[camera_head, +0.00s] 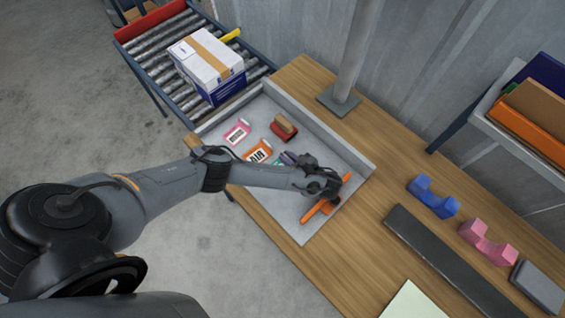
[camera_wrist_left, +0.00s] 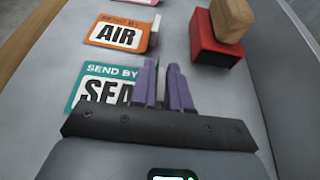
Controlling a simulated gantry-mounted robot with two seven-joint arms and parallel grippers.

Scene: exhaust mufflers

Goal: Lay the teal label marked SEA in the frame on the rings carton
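The teal label marked SEA (camera_wrist_left: 88,88) lies flat in the grey tray, its lower right part hidden by my gripper. My left gripper (camera_wrist_left: 163,88) points down at the label's right end. Its purple fingers stand close together on either side of a pale raised tab and appear shut on it. In the head view my left gripper (camera_head: 289,158) is over the tray and hides most of this label. A white and blue carton (camera_head: 206,62) with tan tape stands on the roller conveyor; its name and the frame cannot be read. My right gripper is not in view.
An orange AIR label (camera_wrist_left: 122,34), a pink label (camera_head: 237,132) and a red block with a wooden top (camera_head: 284,128) lie in the walled tray (camera_head: 300,226). An orange tool (camera_head: 322,208) lies near my gripper. Blue (camera_head: 433,196) and pink (camera_head: 488,242) holders stand on the bench's right.

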